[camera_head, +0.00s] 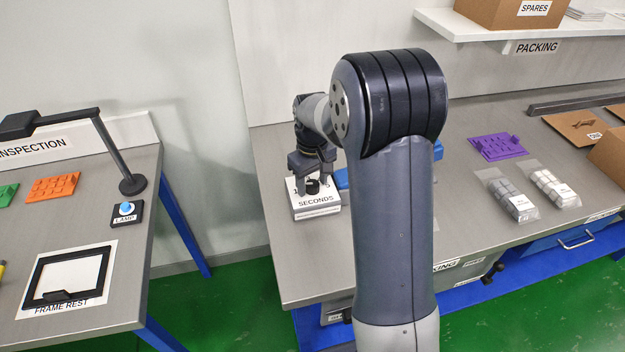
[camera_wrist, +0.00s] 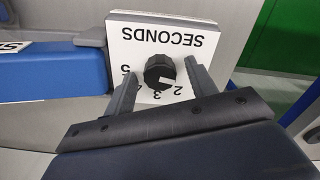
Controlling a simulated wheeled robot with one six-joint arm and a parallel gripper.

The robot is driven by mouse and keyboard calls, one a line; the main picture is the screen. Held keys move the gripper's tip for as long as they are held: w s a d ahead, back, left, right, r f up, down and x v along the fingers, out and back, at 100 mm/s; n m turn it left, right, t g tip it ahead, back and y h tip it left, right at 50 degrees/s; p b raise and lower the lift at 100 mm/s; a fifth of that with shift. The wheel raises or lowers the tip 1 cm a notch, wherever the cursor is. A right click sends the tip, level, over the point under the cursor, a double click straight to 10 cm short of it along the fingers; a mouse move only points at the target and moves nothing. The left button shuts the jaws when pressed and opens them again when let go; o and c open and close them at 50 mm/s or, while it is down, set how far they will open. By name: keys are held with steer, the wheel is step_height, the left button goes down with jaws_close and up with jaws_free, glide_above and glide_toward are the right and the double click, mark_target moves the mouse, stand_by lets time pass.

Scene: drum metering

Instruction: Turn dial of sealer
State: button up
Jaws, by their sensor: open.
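The sealer's dial is a black round knob (camera_wrist: 160,72) on a white plate marked SECONDS (camera_wrist: 163,35) with numbers around it, seen upside down in the wrist view. In the head view the dial (camera_head: 312,186) sits on the white box (camera_head: 317,205) at the left part of the packing bench. My gripper (camera_wrist: 163,85) is open, with one finger on each side of the dial. In the wrist view gaps show between the fingers and the knob; I cannot tell their height exactly. In the head view my gripper (camera_head: 312,172) is just above the box. The blue sealer body (camera_wrist: 50,72) lies beside the plate.
The packing bench (camera_head: 455,215) carries a purple tray (camera_head: 497,146) and bagged blocks (camera_head: 512,195) to the right. A shelf (camera_head: 470,27) hangs above. The inspection bench (camera_head: 110,215) with a lamp (camera_head: 100,145) stands at left, with green floor between the benches.

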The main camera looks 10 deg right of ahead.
steer(key=c, duration=1)
steer(key=shift+m, duration=0.5)
steer(key=m, duration=1.6)
steer(key=shift+m, duration=0.3)
steer(key=m, duration=0.6)
steer(key=shift+r+m, duration=0.1)
steer(key=shift+m, duration=0.2)
